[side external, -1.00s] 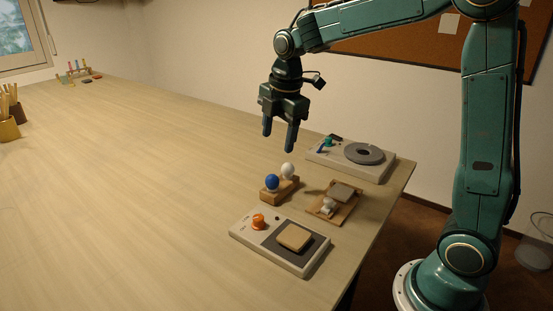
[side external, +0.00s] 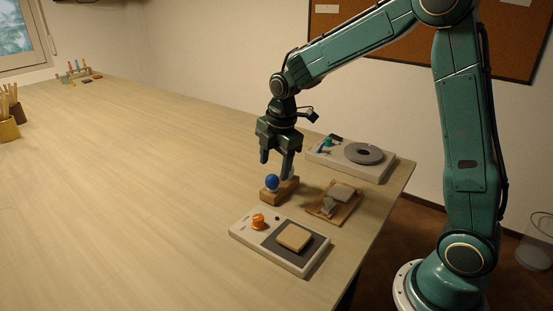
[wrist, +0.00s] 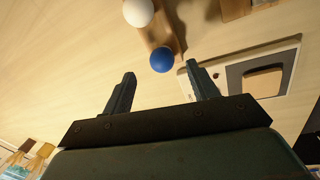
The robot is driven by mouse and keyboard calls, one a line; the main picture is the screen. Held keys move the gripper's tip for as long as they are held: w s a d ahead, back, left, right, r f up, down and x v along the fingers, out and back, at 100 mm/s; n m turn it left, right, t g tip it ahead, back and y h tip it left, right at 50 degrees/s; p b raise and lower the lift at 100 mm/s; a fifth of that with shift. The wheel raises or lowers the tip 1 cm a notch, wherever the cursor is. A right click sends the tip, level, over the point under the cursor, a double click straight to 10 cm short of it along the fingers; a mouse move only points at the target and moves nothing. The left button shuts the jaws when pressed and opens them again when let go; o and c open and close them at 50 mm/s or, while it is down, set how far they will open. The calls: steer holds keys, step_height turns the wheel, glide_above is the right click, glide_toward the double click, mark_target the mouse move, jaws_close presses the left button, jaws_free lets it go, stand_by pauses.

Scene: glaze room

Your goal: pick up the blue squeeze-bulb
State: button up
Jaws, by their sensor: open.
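The blue squeeze-bulb (side external: 272,181) sits upright at the near end of a small wooden block (side external: 291,187). It also shows in the wrist view (wrist: 162,60), beyond the fingertips and between their lines. A white bulb (wrist: 138,12) stands at the block's other end in the wrist view; in the side view my gripper hides most or all of it. My gripper (side external: 275,168) is open and empty, with its fingers pointing down above and behind the blue bulb. Its two fingers show apart in the wrist view (wrist: 160,72).
A pale device with an orange knob (side external: 258,221) and a tan pad (side external: 294,237) lies in front. A wooden board with grey pieces (side external: 342,192) is to the right. A device with a grey ring (side external: 364,153) stands behind. The table (side external: 150,190) is clear to the left.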

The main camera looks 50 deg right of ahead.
mark_target(274, 175)
steer(key=shift+w+f, duration=0.2)
steer(key=shift+f, duration=2.1)
steer(key=shift+c, duration=0.5)
steer(key=c, duration=0.6)
